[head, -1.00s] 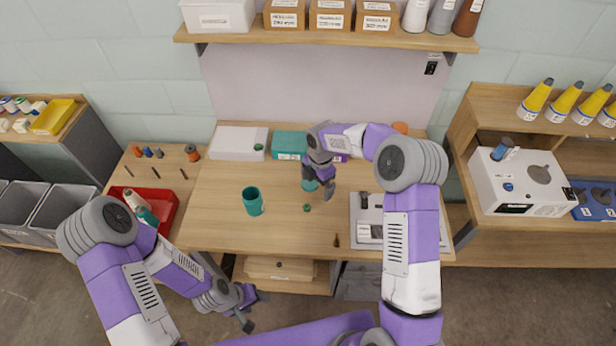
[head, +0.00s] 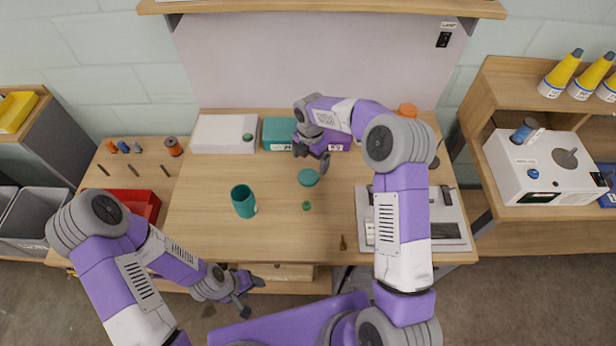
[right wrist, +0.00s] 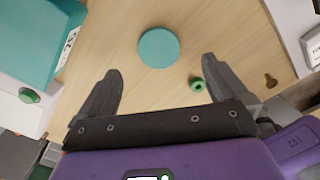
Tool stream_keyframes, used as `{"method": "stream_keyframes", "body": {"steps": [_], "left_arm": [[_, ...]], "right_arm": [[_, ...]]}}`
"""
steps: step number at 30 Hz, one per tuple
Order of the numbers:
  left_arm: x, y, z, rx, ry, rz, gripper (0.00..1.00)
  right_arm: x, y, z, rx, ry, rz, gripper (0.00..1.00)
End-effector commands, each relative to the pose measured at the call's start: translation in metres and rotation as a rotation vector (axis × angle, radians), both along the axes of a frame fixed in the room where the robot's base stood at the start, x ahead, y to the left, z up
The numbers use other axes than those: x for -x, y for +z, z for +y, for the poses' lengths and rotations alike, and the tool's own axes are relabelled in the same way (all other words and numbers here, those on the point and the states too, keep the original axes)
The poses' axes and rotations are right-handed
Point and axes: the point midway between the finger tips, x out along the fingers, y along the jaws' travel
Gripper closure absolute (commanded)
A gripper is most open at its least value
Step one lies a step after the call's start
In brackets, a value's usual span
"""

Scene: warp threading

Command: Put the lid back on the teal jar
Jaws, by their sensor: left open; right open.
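My right gripper (head: 313,163) is open and empty, above the table just behind the lid. In the right wrist view the lid lies ahead of the spread fingers (right wrist: 160,82), not between them. My left gripper (head: 250,293) is open and empty, low in front of the table's front edge.
A small green ring-like piece (head: 307,205) lies in front of the lid. A white box (head: 222,134) and a teal box (head: 277,133) stand at the back. A grey tray (head: 449,218) is at the right, with a small brown piece (head: 343,243) near the front edge. Table between jar and lid is clear.

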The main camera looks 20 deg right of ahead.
Motion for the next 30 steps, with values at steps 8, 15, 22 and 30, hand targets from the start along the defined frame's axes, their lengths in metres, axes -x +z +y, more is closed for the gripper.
{"method": "stream_keyframes", "body": {"steps": [8,15,22,30], "left_arm": [[0.0,-0.002,0.0,0.0,0.0,0.0,0.41],[0.0,-0.003,0.0,0.0,0.0,0.0,0.41],[0.0,-0.004,0.0,0.0,0.0,0.0,0.41],[0.0,-0.01,0.0,0.0,0.0,0.0,0.41]], "right_arm": [[0.0,-0.012,0.0,0.0,0.0,0.002,0.0],[0.0,-0.024,0.0,0.0,0.0,0.0,0.0],[0.0,-0.027,0.0,0.0,0.0,0.001,0.0],[-0.001,-0.065,0.002,0.001,-0.001,0.003,0.0]]}}
